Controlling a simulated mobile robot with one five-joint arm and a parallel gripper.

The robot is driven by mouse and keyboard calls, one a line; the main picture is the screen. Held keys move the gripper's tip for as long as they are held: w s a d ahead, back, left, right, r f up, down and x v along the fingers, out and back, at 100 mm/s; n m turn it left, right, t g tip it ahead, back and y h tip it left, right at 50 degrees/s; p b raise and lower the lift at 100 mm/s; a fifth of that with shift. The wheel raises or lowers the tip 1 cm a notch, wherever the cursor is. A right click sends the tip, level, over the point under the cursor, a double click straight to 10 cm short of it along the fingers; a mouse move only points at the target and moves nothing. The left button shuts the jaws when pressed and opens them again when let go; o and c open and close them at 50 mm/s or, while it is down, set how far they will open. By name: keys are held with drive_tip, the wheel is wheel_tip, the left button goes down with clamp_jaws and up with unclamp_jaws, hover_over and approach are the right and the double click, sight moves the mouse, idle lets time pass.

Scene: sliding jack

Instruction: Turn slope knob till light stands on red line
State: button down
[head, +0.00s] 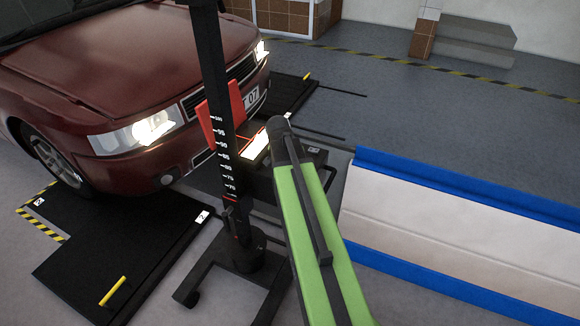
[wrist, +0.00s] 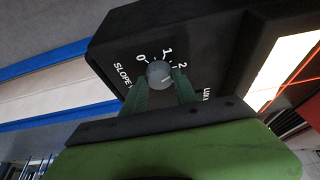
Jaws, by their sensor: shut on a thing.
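The slope knob (wrist: 158,72) is a small grey round knob on the black tester box (wrist: 215,55), in the wrist view. White marks 0, 1 and 2 ring it, with "SLOPE" beside it. My gripper (wrist: 161,82) is shut on the knob, one green finger on each side. The knob's pointer is too small to read surely. A bright light patch (wrist: 280,65) lies on the box's screen at right, with thin red lines (wrist: 297,76) beside its edge. In the head view the light patch (head: 256,146) also shows; my arm hides the knob and gripper.
A black column (head: 222,100) with a white scale stands on a wheeled base (head: 243,250) left of my arm. A dark red car (head: 110,70) with lit headlights is behind it on black plates (head: 120,245). A white and blue bench (head: 450,225) lies at right.

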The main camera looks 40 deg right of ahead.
drive_tip(key=shift+m+g+h, duration=0.3)
drive_tip(key=shift+m+g, duration=0.6)
drive_tip(key=shift+m, duration=1.2)
drive_tip(key=c, duration=1)
unclamp_jaws()
drive_tip(key=shift+o, duration=0.2)
drive_tip(key=shift+a+r+p, duration=0.2)
drive_tip(key=shift+r+p, duration=0.4)
drive_tip(key=p+v, duration=1.5)
drive_tip(key=v, duration=0.1)
